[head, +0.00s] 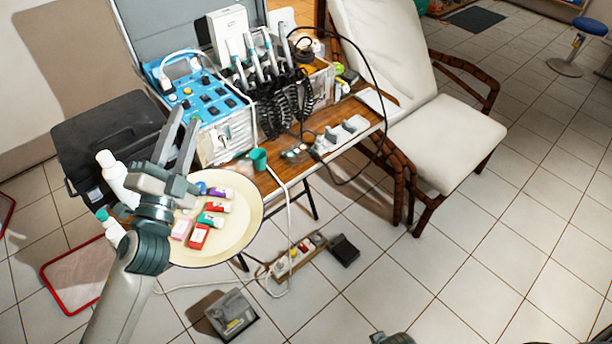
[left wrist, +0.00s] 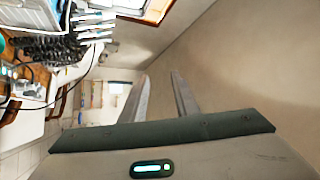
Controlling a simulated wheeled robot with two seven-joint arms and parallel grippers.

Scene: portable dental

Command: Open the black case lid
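The black case (head: 105,130) stands at the left of the head view, beside the table with the dental unit. Its dark lid looks shut, and part of its front is hidden behind white bottles and my left arm. My left gripper (head: 187,116) is up in front of the dental unit, to the right of the case, with its fingers pointing up in the picture. Its two fingers are apart with nothing between them. In the left wrist view the fingers (left wrist: 160,76) are also apart and empty, and the case cannot be made out.
A round cream tray (head: 245,222) with small boxes and tubes is below my left gripper. White bottles (head: 115,175) stand near the case. The blue dental unit (head: 200,95) and its black coiled hoses (head: 285,105) are on the wooden table. Tiled floor is open at the right.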

